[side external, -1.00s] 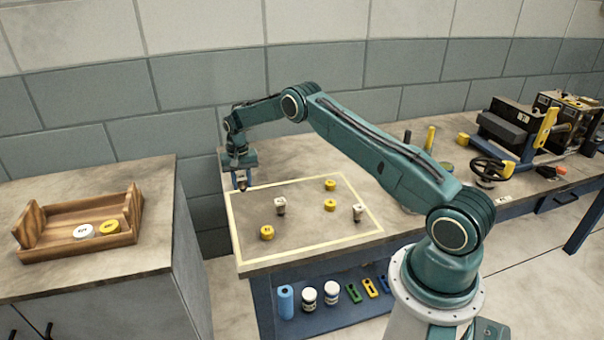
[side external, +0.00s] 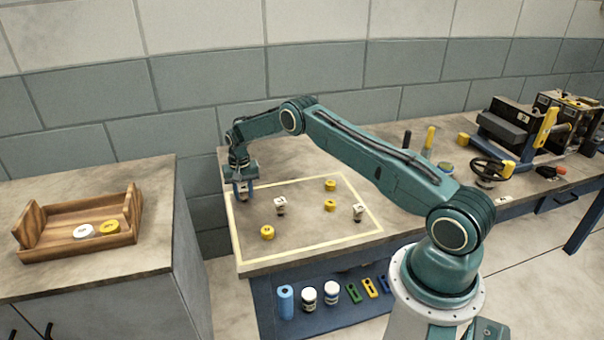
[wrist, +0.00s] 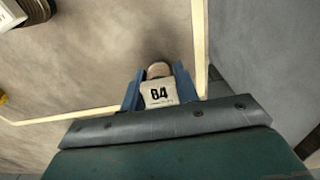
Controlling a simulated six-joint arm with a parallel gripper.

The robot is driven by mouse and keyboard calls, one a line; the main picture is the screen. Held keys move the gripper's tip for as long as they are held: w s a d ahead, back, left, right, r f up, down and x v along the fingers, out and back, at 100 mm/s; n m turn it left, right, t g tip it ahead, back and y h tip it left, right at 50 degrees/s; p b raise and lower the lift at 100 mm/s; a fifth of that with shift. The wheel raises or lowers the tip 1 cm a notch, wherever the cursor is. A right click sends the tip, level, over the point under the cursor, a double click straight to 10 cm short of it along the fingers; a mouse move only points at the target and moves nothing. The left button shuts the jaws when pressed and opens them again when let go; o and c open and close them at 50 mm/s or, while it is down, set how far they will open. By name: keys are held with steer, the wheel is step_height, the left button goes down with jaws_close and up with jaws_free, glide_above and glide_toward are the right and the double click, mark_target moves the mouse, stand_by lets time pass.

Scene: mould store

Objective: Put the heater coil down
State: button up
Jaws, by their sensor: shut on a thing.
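My gripper (side external: 243,192) points down near the far left corner of the taped outline on the bench. In the wrist view, its blue fingers (wrist: 158,86) are shut on the heater coil (wrist: 159,95), a small piece with a pale block marked 64 and a rounded brownish end. In the side external view the coil is mostly hidden by the fingers. A soft shadow lies on the bench beside it. I cannot tell whether the coil touches the bench.
Inside the pale outline (side external: 309,250) stand two similar white-topped pieces (side external: 280,206) (side external: 358,212) and several yellow discs (side external: 267,232). A wooden tray (side external: 70,250) with a white and a yellow disc sits on the left cabinet. A machine (side external: 540,125) stands far right.

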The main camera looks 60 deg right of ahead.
mark_target(243, 187)
steer(key=shift+f, duration=0.1)
steer(key=o, duration=1)
step_height(243, 187, up, 12)
steer(key=shift+r, duration=0.15)
stand_by(0.3)
steer(key=shift+r, duration=0.1)
